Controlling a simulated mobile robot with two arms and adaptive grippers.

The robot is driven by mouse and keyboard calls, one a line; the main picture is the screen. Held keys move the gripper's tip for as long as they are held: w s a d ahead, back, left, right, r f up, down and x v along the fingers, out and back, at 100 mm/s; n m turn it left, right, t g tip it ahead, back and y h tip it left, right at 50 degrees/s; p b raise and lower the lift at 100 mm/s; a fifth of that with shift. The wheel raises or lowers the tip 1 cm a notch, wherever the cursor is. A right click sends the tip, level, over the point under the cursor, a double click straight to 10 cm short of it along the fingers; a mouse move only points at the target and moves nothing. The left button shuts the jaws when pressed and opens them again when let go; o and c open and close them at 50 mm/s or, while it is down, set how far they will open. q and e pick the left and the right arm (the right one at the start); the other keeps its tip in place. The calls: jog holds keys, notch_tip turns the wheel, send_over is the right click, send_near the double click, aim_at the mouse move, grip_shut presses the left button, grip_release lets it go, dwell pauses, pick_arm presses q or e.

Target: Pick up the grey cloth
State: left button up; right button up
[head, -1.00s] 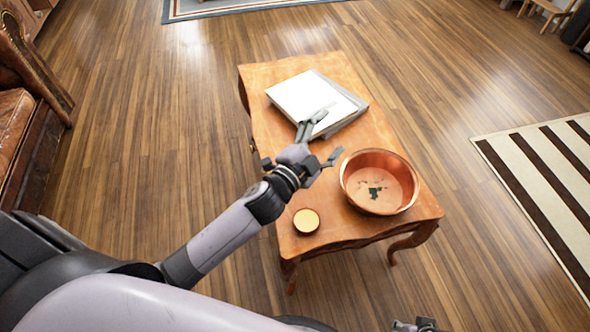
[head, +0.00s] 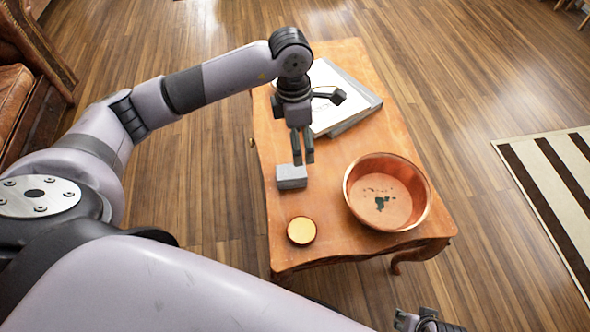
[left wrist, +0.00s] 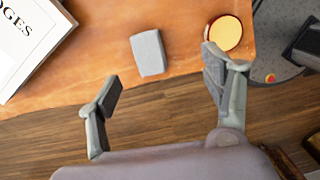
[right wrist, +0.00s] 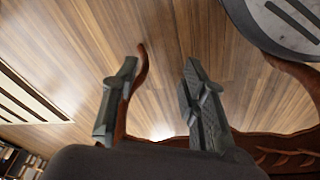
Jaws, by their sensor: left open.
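The grey cloth (head: 291,177) is a small folded block lying near the left edge of the wooden table, between the book and the candle. It also shows whole in the left wrist view (left wrist: 148,53), beyond the fingertips. My left gripper (head: 303,162) is over the table just behind the cloth in the head view, fingers pointing down. In the left wrist view its fingers (left wrist: 161,64) are spread and hold nothing. My right gripper (head: 425,322) shows only in part at the bottom edge. In the right wrist view its fingers (right wrist: 160,82) are apart and empty.
The wooden table (head: 338,236) also holds a copper bowl (head: 387,193) to the right, a round yellow candle (head: 301,231) in front and a white book (head: 335,77) behind my left gripper. A striped rug (head: 550,190) lies on the floor at right.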

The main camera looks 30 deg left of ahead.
aim_at(291, 171)
pick_arm(q)
jog(key=shift+y, duration=0.6)
jog(key=f, duration=0.3)
jog(key=a+f+b, duration=0.1)
jog(key=f, duration=0.3)
jog(key=a+f+b, duration=0.1)
jog(key=f, duration=0.3)
jog(key=shift+w+a, duration=0.2)
jog(key=shift+a+f+b, duration=0.1)
jog(key=shift+f+b, duration=0.4)
jog(key=shift+f, duration=2.45)
pick_arm(e)
jog(key=w+v, duration=0.2)
jog(key=v, duration=0.8)
jog(key=shift+r+t, duration=0.3)
jog(key=shift+r, duration=0.1)
pick_arm(q)
jog(key=shift+c, duration=0.3)
jog(key=c, duration=1.1)
jog(key=shift+r, duration=0.15)
